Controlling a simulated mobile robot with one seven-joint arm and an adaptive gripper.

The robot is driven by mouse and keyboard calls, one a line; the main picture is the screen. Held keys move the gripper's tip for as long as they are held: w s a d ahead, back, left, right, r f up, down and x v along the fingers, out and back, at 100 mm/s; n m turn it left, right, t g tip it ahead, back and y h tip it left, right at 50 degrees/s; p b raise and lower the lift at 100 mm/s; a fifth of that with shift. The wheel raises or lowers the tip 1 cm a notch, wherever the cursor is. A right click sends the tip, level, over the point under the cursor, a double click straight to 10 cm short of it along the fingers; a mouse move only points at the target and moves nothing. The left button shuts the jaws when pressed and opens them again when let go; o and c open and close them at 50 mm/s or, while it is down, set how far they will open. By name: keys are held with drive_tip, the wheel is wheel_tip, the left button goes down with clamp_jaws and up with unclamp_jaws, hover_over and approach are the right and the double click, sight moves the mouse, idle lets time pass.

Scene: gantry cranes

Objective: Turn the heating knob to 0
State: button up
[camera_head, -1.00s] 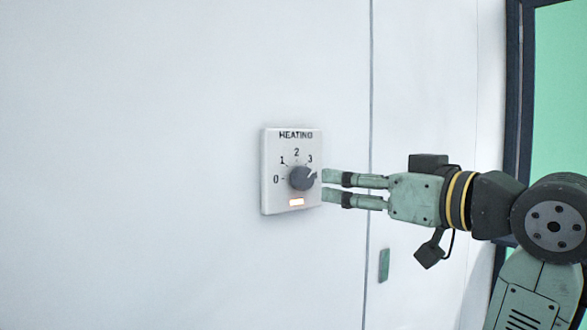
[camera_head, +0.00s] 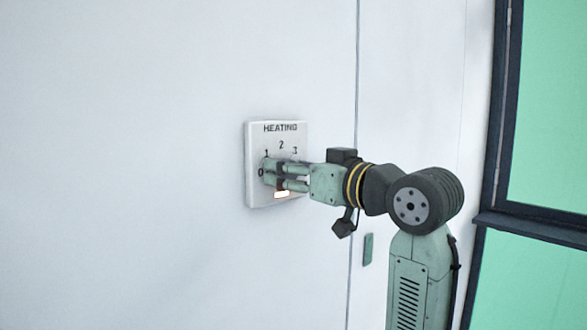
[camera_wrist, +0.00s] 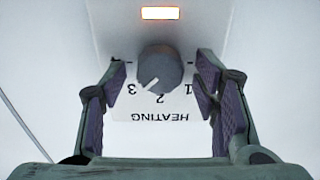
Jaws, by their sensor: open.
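The white heating panel (camera_head: 252,150) is on the wall, marked 0, 1, 2, 3. Its grey round knob (camera_wrist: 160,66) shows between my fingers in the wrist view, where the picture is upside down. The knob's white pointer line aims between 2 and 3. In the head view my fingers hide the knob. My gripper (camera_head: 270,173) is at the panel face; it also shows in the wrist view (camera_wrist: 162,76). It is open, one finger on each side of the knob, with visible gaps on both sides. An orange light (camera_wrist: 160,13) glows on the panel.
The white wall (camera_head: 130,180) is clear around the panel. A thin vertical seam runs just right of the panel. A small green plate (camera_head: 368,249) is on the wall below right. A dark-framed opening or window (camera_head: 497,130) stands at far right.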

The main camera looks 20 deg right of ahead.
drive_tip(key=shift+c, duration=0.5)
drive_tip(key=c, duration=1.1)
drive_tip(key=shift+o, duration=0.2)
drive_tip(key=shift+n, duration=0.3)
drive_tip(key=shift+s+a+f+n+b, duration=0.1)
drive_tip(key=shift+n+b, duration=1.05)
drive_tip(key=shift+n, duration=3.2)
drive_tip(key=shift+w+f+n+b, duration=0.15)
drive_tip(key=shift+n+b, duration=1)
drive_tip(key=shift+n, duration=3.25)
drive_tip(key=shift+s+a+f+n+b, duration=0.15)
drive_tip(key=shift+n+b, duration=1)
drive_tip(key=shift+n, duration=3.2)
drive_tip(key=shift+d, duration=0.1)
